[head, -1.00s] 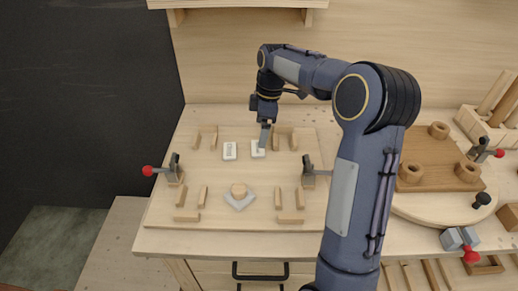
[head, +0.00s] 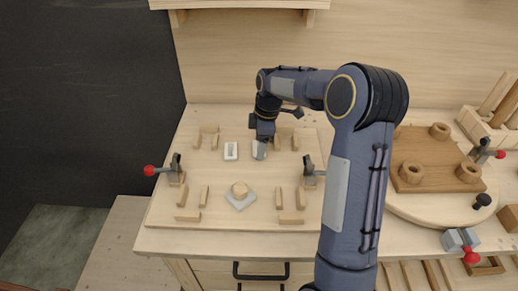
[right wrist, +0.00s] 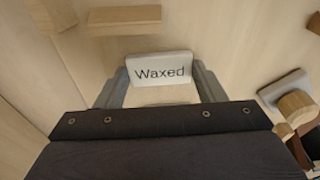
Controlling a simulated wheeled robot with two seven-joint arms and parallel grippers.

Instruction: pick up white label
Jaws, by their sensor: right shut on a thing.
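A white label (right wrist: 160,68) reading "Waxed" sits between the two grey fingers of my right gripper (right wrist: 160,80) in the right wrist view. The fingers are shut on its two sides. In the head view my right gripper (head: 262,147) covers part of this label (head: 258,152), so I cannot tell how far it is from the board. My left gripper is not in view.
The pale wooden board (head: 165,212) carries several small wooden blocks and a grey piece with a round wooden knob (head: 239,190). Toggle clamps with red (head: 149,170) and dark handles stand at its sides. A brown tray (head: 425,150) with wooden rings lies to the right.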

